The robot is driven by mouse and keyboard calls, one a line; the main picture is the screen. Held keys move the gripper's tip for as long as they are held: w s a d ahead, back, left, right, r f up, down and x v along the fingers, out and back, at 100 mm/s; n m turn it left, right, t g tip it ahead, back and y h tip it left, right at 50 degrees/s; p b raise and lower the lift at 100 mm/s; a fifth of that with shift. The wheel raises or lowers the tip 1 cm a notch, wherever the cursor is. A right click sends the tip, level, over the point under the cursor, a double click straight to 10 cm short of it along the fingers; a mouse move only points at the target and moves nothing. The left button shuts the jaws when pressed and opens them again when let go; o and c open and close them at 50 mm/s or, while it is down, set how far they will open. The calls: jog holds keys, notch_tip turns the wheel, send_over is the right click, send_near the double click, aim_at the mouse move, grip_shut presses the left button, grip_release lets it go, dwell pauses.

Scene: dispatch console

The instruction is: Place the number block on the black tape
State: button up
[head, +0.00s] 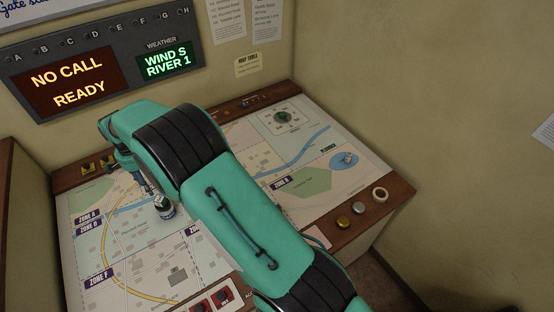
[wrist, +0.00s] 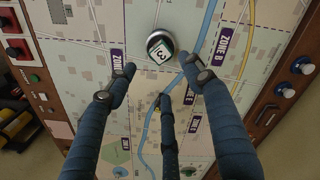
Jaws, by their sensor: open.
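The number block is a small round piece with a dark side and a white face marked 3; it stands on the map in the head view (head: 164,208) and shows at top centre in the wrist view (wrist: 160,46). My gripper (wrist: 158,78) is open and empty, its blue fingers spread just short of the block. In the head view my gripper (head: 149,188) is just above and left of the block, partly hidden by my arm. I cannot make out any black tape in either view.
The map table (head: 140,245) is mostly flat and clear around the block. Red switches (head: 223,296) line the front.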

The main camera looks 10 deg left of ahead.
jog(key=w+d+r+t+y, duration=0.1)
jog(key=w+d+r, duration=0.5)
jog(key=d+r, duration=0.4)
jog(key=w+d+r, duration=0.6)
jog(key=d+r, duration=0.4)
jog(key=s+d+r+t, duration=0.1)
jog(key=d+r, duration=0.5)
jog(key=d, duration=0.5)
jog(key=s+d+r, duration=0.1)
jog(key=d+r, duration=0.5)
jog(key=d, duration=0.5)
jog(key=s+d+r+t, duration=0.1)
jog(key=d+r, duration=0.6)
jog(key=d, duration=0.5)
jog(key=s+d+r+t, duration=0.1)
jog(key=s+d, duration=0.7)
jog(key=d, duration=0.2)
jog(key=s+d+r+t, duration=0.1)
jog(key=s+d, duration=0.7)
jog(key=d, duration=0.3)
jog(key=s+d+f+h, duration=0.1)
jog(key=s+d+f, duration=0.3)
jog(key=s, duration=0.6)
jog(key=d, duration=0.2)
jog(key=shift+d+m+t, duration=0.3)
